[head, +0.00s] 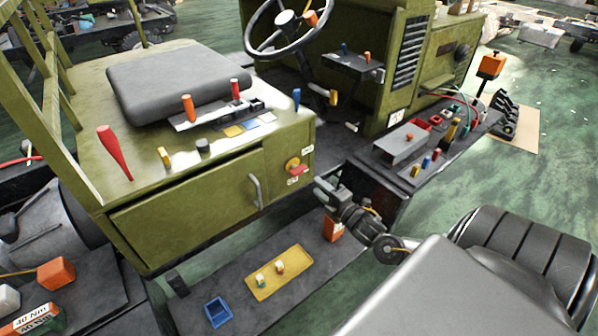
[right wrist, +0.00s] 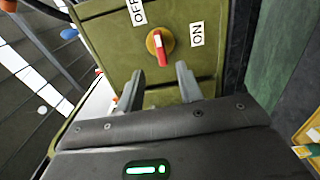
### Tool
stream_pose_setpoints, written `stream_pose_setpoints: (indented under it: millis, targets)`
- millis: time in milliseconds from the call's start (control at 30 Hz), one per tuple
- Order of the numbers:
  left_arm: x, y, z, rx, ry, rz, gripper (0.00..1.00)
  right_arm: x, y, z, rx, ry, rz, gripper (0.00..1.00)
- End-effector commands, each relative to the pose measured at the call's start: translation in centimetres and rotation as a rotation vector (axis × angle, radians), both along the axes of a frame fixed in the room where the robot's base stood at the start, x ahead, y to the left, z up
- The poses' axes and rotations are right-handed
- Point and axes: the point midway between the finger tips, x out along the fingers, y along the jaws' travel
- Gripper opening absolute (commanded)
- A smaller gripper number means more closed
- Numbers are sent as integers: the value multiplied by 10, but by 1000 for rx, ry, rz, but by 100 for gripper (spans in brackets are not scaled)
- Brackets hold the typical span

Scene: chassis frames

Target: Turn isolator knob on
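The isolator knob (head: 293,165) is on the green cabinet's end face, with a round yellow-orange base and a red handle. In the right wrist view the knob (right wrist: 160,43) is ahead of the fingers, its red handle running roughly up and down the picture. An OFF label (right wrist: 136,12) is at its upper left and an ON label (right wrist: 197,34) at its right. My right gripper (head: 321,187) is just right of and below the knob in the head view. Its fingers (right wrist: 160,80) are spread, with nothing between them and apart from the knob. My left gripper is not in view.
The green cabinet (head: 190,212) has a grey door handle (head: 256,190) left of the knob. A dark bench (head: 390,180) with tools is on the right. A low dark platform (head: 215,285) carries a yellow tray (head: 290,283) and a blue bin (head: 217,312).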

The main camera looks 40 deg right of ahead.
Motion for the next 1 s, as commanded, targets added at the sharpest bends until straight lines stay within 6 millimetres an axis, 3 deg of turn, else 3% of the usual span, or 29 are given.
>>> stream_pose_setpoints:
  millis: [167,600,800,1000]
  targets:
    - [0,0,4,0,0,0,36,16,0,2,3,-1,-1,36]
    - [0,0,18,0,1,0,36,92,-2,1,6,1,-2,36]
    - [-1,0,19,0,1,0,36,106,-2,0,7,3,-2,36]
    - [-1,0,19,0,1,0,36,107,-2,-1,7,4,-1,36]
